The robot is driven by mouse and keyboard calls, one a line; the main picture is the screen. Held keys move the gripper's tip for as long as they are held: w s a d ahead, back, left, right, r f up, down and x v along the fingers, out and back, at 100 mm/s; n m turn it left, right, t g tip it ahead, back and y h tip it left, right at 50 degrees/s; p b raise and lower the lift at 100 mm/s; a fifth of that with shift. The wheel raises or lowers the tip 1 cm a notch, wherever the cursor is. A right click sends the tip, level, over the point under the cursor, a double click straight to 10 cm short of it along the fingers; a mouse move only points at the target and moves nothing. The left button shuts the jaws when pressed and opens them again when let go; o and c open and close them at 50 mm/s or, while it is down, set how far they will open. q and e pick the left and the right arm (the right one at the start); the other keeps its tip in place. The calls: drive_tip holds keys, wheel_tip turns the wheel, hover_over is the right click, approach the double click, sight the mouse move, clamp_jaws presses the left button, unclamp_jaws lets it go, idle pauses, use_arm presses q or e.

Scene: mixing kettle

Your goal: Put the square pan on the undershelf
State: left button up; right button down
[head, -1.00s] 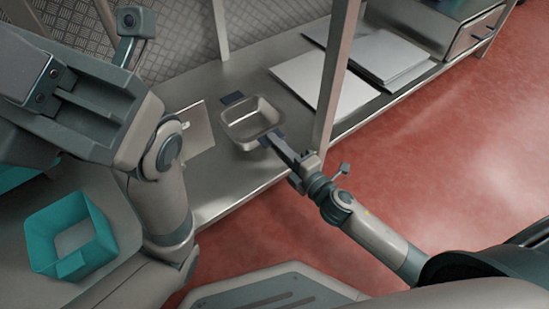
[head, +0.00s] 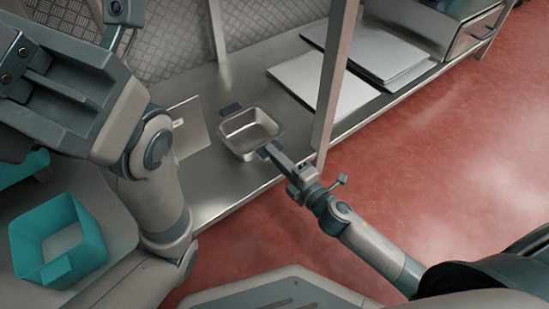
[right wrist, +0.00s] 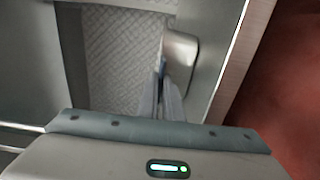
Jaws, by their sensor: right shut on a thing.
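The square pan (head: 236,147) is a shallow silver metal pan with dark blue handles on opposite sides. It is level, over the metal undershelf (head: 212,188), left of the shelf's front post. I cannot tell whether its bottom touches the shelf or hangs just above it. My right gripper (head: 272,152) is shut on the pan's near handle. In the right wrist view the fingers hold the blue handle beside part of the silver pan (right wrist: 181,62). My left arm fills the upper left of the head view; its fingertips do not show.
A grey plate (head: 184,128) stands left of the pan. A metal drawer box (head: 474,35) is at far right. A teal bin (head: 58,240) sits at lower left. Red floor lies in front.

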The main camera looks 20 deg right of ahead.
drive_tip(key=shift+f, duration=0.15)
drive_tip(key=c, duration=1.9)
unclamp_jaws()
drive_tip(key=shift+r, duration=0.25)
drive_tip(key=shift+b+v, duration=0.5)
drive_tip(key=shift+v, duration=5.45)
